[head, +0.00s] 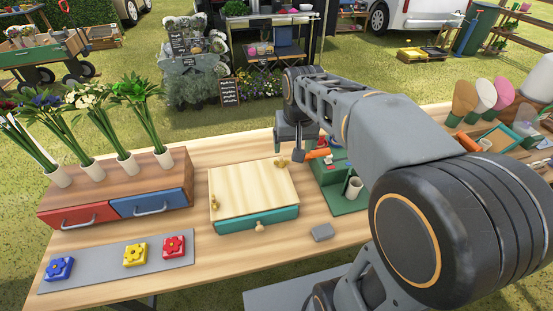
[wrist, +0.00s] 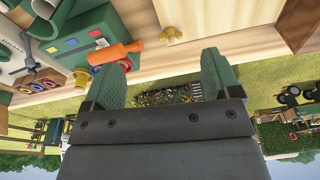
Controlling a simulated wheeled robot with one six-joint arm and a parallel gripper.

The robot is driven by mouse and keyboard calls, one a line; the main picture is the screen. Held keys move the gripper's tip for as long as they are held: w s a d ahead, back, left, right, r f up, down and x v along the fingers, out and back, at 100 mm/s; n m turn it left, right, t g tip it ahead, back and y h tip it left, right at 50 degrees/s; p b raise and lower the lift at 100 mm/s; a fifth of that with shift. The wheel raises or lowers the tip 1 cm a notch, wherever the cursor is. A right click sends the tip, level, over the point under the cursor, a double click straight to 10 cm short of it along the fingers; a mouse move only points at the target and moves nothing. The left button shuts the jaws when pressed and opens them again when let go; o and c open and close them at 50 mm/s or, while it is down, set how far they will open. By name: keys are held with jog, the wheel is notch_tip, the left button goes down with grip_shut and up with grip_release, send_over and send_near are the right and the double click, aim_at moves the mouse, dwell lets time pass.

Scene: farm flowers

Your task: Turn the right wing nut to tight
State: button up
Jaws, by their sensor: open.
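The flower press (head: 250,187) has a pale wooden top board over a teal drawer with a round knob. A brass left wing nut (head: 213,202) sits at the board's front left. The brass right wing nut (head: 281,163) sits near its back right corner. My gripper (head: 292,152) is above and just beside the right wing nut, pointing down. In the wrist view my gripper (wrist: 160,65) has its two green fingers spread with nothing between them. The right wing nut (wrist: 171,35) lies just beyond the fingertips, apart from them.
A green tool station (head: 333,172) with an orange-handled tool (wrist: 117,53) stands close to the right of the press. A grey block (head: 322,232) lies in front. A red and blue drawer box (head: 118,205) with flower vases stands left, behind a grey mat (head: 100,270) with flower blocks.

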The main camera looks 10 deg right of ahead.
jog(key=m+g, duration=0.1)
jog(key=g, duration=0.1)
send_over(281, 163)
notch_tip(281, 163, down, 3)
jog(key=f, duration=0.6)
jog(key=f+b, duration=0.1)
jog(key=f, duration=0.6)
jog(key=shift+w+d+f, duration=0.15)
jog(key=shift+w+f, duration=0.05)
jog(key=shift+f, duration=0.1)
jog(key=shift+c, duration=0.5)
jog(key=c, duration=0.7)
jog(key=shift+d, duration=0.1)
jog(key=shift+c, duration=0.6)
jog(key=shift+m, duration=0.3)
